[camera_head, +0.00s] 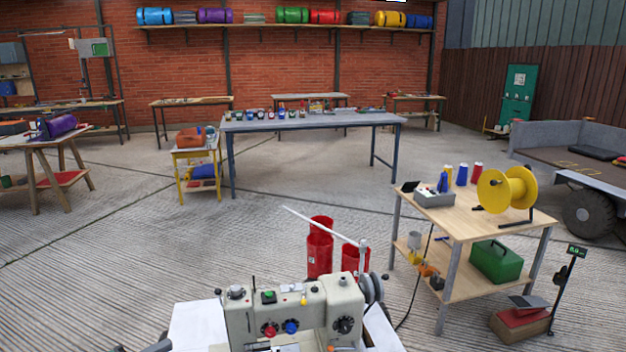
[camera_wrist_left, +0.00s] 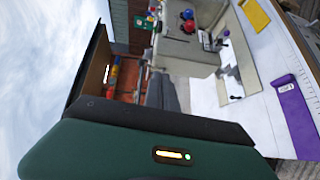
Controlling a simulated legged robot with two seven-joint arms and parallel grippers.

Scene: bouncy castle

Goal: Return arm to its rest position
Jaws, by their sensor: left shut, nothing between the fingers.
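My left gripper (camera_head: 158,345) shows only as a small dark piece at the bottom edge of the head view, left of the sewing machine. It is shut and empty, and most of that arm is out of the picture. My right gripper is not in view. In the left wrist view a dark green and black body with a small lit strip fills the lower part; I cannot tell whether it is part of me.
A cream sewing machine (camera_head: 295,310) stands close in front on a white table, with purple cloth (camera_wrist_left: 297,120) and yellow cloth (camera_wrist_left: 256,14) on it. Red bins (camera_head: 319,250) stand behind. A wooden table (camera_head: 470,228) with a yellow reel (camera_head: 507,188) is at right. The left floor is open.

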